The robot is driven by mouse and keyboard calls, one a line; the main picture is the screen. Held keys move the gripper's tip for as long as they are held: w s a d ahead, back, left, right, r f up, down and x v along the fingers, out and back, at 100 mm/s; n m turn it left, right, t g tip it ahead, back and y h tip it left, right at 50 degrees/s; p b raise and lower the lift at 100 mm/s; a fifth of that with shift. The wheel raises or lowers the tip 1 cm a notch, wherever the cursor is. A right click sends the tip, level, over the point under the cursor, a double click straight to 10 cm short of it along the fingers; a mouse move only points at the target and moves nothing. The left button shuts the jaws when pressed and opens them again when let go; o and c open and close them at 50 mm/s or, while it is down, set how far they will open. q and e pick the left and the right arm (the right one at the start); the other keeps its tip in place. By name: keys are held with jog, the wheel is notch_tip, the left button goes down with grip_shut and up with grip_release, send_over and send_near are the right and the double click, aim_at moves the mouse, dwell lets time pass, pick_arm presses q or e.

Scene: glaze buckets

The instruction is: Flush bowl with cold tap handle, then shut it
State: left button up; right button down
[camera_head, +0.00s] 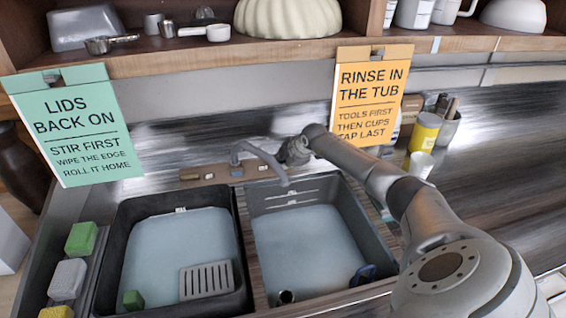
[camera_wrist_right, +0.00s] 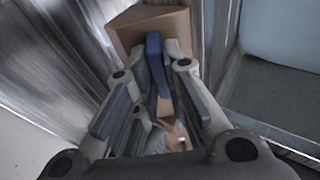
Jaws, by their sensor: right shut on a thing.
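A curved grey tap spout (camera_head: 262,157) rises from a wooden base (camera_head: 210,173) behind two basins and hangs over the right one. My right gripper (camera_head: 293,150) is beside the spout, at the right end of the base, partly hidden by its own arm. In the right wrist view its fingers (camera_wrist_right: 157,80) are closed around a blue handle (camera_wrist_right: 154,52), in front of a brown block (camera_wrist_right: 150,28). The right basin (camera_head: 382,245) holds pale water, and so does the dark left basin (camera_head: 125,225). No stream is visible from the spout. My left gripper is out of view.
A grey slotted rack (camera_head: 207,280) lies in the left basin. A dark blue ring-shaped thing (camera_head: 363,274) and a small cup (camera_head: 286,297) are in the right basin. A shelf with bowls (camera_head: 288,16) overhangs the back.

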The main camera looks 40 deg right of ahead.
jog(key=c, duration=1.5)
grip_release()
jog(key=shift+s+r, duration=0.1)
jog(key=shift+s+d+r, duration=0.1)
jog(key=shift+s+r, duration=0.05)
jog(key=shift+r, duration=0.1)
jog(key=s+a, duration=0.1)
jog(key=s, duration=0.9)
jog(key=s+a+r, duration=0.1)
jog(key=s, duration=1)
jog(key=shift+s+a+r, duration=0.15)
jog(key=shift+a+r, duration=0.1)
jog(key=shift+r, duration=0.05)
